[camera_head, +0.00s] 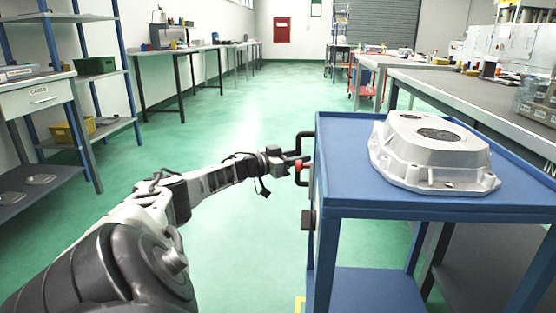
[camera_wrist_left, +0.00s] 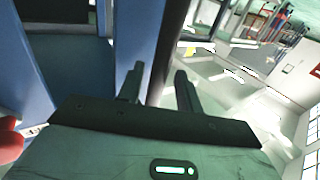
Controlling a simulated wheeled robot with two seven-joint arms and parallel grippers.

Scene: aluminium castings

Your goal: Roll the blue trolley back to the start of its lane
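The blue trolley (camera_head: 345,190) stands at the right in the head view, with a silver aluminium casting (camera_head: 432,152) on its top shelf. A black handle (camera_head: 301,138) sticks out from its left side, with a red part (camera_head: 299,170) just below. My left gripper (camera_head: 300,158) is at this handle, its fingers pointing at the trolley. In the left wrist view the two fingers (camera_wrist_left: 159,75) stand apart, with a dark upright bar between or behind them. I cannot tell whether they press on it. Blue trolley parts fill that view's left. My right gripper is out of view.
A long grey workbench (camera_head: 460,95) with small items runs close along the trolley's right. Blue-framed shelves (camera_head: 108,76) with bins stand at the left. The green floor (camera_head: 240,105) between them is clear towards the back. A yellow floor mark (camera_head: 299,305) shows beside the trolley.

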